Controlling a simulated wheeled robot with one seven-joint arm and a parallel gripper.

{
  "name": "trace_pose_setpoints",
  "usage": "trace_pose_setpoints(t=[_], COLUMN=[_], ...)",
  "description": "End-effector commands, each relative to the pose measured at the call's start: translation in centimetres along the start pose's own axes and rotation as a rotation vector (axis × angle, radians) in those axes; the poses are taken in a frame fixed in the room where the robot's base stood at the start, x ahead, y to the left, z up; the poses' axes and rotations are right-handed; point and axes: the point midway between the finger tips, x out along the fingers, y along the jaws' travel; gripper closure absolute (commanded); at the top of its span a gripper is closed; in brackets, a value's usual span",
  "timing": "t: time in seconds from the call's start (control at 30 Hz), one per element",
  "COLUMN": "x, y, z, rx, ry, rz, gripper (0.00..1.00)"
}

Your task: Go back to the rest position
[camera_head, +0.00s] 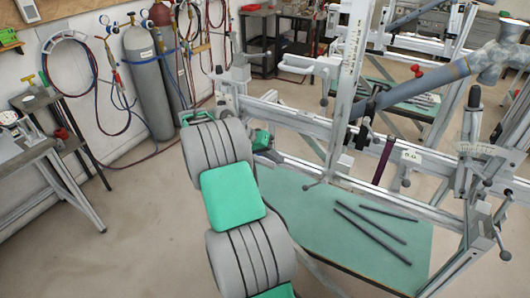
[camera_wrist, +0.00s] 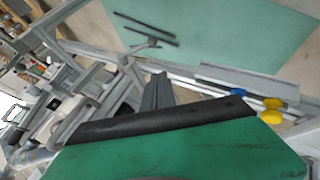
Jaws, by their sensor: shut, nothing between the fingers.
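My gripper (camera_wrist: 158,92) shows in the wrist view beyond its black bar and green housing, with its fingers together and nothing between them. In the head view, my grey and green arm reaches up from the bottom middle, and its far end is beside the left end of the frame jig. The fingers cannot be made out there. The frame jig (camera_head: 430,160), made of pale metal rails with clamps and posts, runs across the right half. It also shows in the wrist view, at the left. I cannot tell whether my gripper touches it.
A green board (camera_head: 330,218) under the jig carries dark rods (camera_head: 372,234). Blue (camera_wrist: 237,92) and yellow (camera_wrist: 271,117) knobs lie right of my gripper. Gas cylinders (camera_head: 150,85) and hoses stand by the wall, near a metal bench (camera_head: 38,150). The floor at lower left is clear.

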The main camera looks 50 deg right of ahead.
Motion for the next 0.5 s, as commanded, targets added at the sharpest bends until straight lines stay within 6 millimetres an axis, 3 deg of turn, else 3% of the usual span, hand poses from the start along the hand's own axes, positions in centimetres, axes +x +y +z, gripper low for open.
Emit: trace_pose_setpoints(t=[0.13,0.23,0.37,0.4,0.5], x=[0.0,0.6,3.2,3.7,2.4], y=[-0.1,-3.3,-6.9,-7.5,-7.9], z=[0.2,1.6,8.0,10.4,16.3], rx=[0.032,-0.033,-0.229,-0.294,-0.448], ry=[-0.008,-0.039,-0.145,-0.183,-0.261], rz=[-0.003,-0.082,-0.158,-0.186,-0.294], gripper=[1.0,1.0,1.0,1.0,1.0])
